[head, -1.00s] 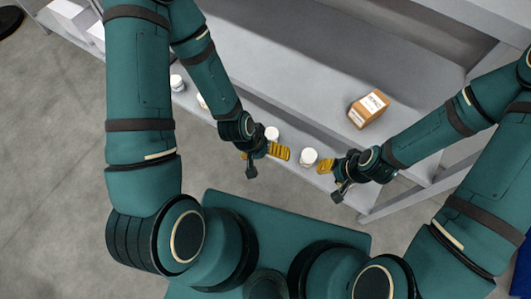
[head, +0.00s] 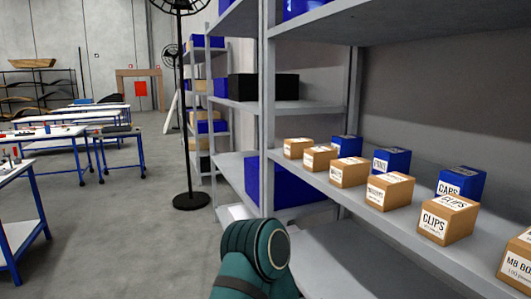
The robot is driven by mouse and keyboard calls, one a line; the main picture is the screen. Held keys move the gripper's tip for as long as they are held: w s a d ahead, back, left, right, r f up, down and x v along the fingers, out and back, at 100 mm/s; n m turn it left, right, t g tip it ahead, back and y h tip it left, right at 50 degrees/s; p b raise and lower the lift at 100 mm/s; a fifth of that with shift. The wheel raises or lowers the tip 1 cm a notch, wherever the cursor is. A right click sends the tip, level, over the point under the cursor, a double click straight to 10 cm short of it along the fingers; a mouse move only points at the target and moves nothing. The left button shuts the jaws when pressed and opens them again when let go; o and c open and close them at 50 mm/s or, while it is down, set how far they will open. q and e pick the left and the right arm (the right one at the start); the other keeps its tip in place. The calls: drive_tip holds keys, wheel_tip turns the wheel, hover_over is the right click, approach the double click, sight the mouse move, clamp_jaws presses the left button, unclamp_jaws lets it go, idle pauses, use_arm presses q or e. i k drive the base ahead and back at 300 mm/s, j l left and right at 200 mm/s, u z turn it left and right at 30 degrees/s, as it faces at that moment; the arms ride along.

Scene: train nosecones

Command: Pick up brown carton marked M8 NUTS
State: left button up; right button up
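Several brown cartons with white labels stand in a row on the middle shelf (head: 330,182) at the right. One is marked CLIPS (head: 447,219). The nearest, marked M8 BO and cut by the right edge, is a brown carton (head: 516,262). The labels on the other brown cartons, such as one in mid-row (head: 390,191), a smaller one (head: 349,172) and the farthest one (head: 298,148), are too small to read surely, so I cannot tell which is M8 NUTS. Neither gripper is in view; only a teal part of my arm shows at the bottom.
Blue cartons, one marked CAPS (head: 462,182), stand behind the brown ones. A shelf upright (head: 268,120) and a shelf above bound the space. A large blue bin (head: 290,185) sits lower. A black fan stand (head: 190,200) is on the floor. Blue-legged tables (head: 50,133) are at left.

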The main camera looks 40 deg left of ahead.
sight(294, 148)
drive_tip(key=u, duration=1.05)
drive_tip(key=i+j, duration=0.6)
drive_tip(key=j, duration=0.15)
drive_tip(key=i+j, duration=1.25)
drive_tip(key=j, duration=0.2)
drive_tip(key=i+j+z, duration=0.4)
drive_tip(key=i+j, duration=0.15)
drive_tip(key=j, duration=0.25)
